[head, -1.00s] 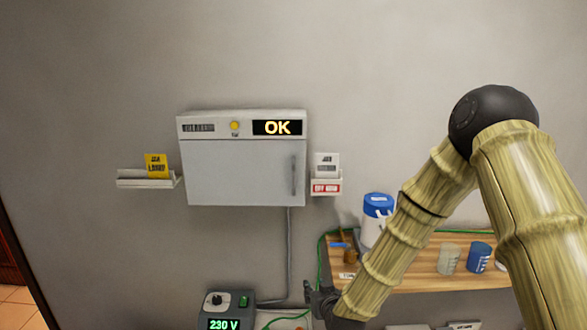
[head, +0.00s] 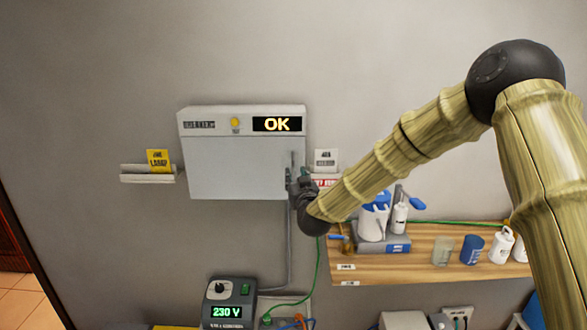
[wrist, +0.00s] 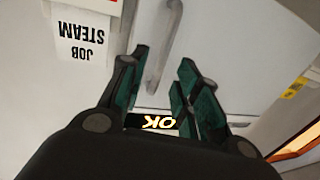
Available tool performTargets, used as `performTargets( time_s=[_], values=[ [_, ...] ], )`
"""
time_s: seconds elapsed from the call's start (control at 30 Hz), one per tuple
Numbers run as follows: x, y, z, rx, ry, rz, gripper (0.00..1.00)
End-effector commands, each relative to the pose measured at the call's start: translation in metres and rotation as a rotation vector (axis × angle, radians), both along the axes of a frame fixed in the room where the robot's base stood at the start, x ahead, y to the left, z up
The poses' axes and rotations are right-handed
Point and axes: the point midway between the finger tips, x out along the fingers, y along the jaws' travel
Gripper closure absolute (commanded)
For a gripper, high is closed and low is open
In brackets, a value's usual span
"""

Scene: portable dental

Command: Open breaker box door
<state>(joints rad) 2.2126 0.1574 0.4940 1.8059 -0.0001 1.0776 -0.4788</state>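The breaker box (head: 216,123) is a light grey wall cabinet with a lit OK display and a yellow button on its top strip. Its door (head: 235,168) is shut. A vertical bar handle sits at the door's right side; in the wrist view the handle (wrist: 160,50) shows just beyond and between my fingertips. My gripper (head: 297,178) is at the door's lower right, by the handle. In the wrist view my gripper (wrist: 160,75) is open, with dark green finger pads apart and nothing between them. I cannot tell whether a finger touches the door.
A card holder (head: 326,160) with white and red labels is close right of the box. A left ledge (head: 147,178) holds a yellow card. Below right, a wooden shelf (head: 390,270) carries bottles and cups. A 230 V unit (head: 228,300) stands below.

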Motion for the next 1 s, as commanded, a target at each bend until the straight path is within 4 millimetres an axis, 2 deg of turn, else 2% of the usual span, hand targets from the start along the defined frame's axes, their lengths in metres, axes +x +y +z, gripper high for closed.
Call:
performTargets(
  time_s=[0.1, 0.3, 0.5, 0.77, 0.97, 1.0],
  values=[
    [0.018, 0.004, 0.002, 0.001, 0.001, 0.000, 0.68],
    [0.038, 0.008, 0.001, 0.001, 0.002, 0.000, 0.68],
    [0.047, 0.010, 0.000, 0.000, 0.001, 0.000, 0.68],
    [0.047, 0.010, -0.001, 0.000, 0.001, 0.000, 0.68],
    [0.047, 0.010, -0.001, 0.000, 0.001, 0.000, 1.00],
    [0.047, 0.009, -0.001, 0.000, 0.001, 0.000, 1.00]
  ],
)
